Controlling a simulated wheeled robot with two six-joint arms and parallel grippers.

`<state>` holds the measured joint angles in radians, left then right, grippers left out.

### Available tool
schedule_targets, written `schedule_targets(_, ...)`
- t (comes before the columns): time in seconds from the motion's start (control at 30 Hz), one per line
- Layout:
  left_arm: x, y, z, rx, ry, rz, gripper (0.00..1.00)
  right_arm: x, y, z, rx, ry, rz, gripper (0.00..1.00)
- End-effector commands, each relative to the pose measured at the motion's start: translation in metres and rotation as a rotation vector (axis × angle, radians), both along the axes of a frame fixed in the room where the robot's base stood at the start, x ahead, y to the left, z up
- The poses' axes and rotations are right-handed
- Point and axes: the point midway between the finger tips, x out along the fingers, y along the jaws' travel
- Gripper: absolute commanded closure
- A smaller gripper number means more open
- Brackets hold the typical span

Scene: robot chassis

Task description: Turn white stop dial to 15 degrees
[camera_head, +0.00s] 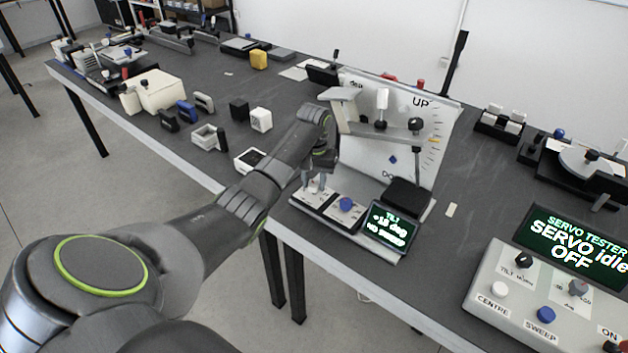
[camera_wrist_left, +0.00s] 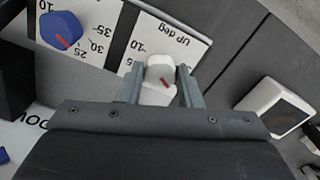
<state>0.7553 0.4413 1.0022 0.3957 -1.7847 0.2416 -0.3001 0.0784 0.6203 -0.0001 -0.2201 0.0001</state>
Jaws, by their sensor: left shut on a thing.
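The white dial (camera_wrist_left: 160,70) sits between my left gripper's fingers in the left wrist view. It has a red pointer mark, which points down and right there, away from most of the "UP deg" plate (camera_wrist_left: 180,42). The plate appears upside down and the fingers cover part of its scale. My left gripper (camera_wrist_left: 160,84) is shut on the white dial; it also shows in the head view (camera_head: 317,186) at the front left of the tilt stand. There the dial is mostly hidden. A blue dial (camera_wrist_left: 62,30) with a red pointer stands beside it. My right gripper is not in view.
The tilt stand has a white back panel (camera_head: 440,118) and a green display (camera_head: 390,230) reading TILT, about +18, and NO SWEEP. A servo tester box (camera_head: 520,300) stands at lower right. Several blocks and clamps lie on the dark bench (camera_head: 290,70) to the left.

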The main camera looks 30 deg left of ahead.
Motion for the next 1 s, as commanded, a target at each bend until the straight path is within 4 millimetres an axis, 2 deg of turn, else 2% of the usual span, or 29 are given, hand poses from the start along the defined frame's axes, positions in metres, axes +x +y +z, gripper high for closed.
schedule_targets(0.27,0.000,0.000,0.002,0.000,0.000,-0.026,0.91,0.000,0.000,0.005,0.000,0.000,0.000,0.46)
schedule_targets(0.47,0.000,0.000,0.004,0.000,0.001,-0.118,0.91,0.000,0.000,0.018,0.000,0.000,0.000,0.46)
schedule_targets(1.0,0.000,0.000,0.004,-0.001,0.000,-0.602,0.91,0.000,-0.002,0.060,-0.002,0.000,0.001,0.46)
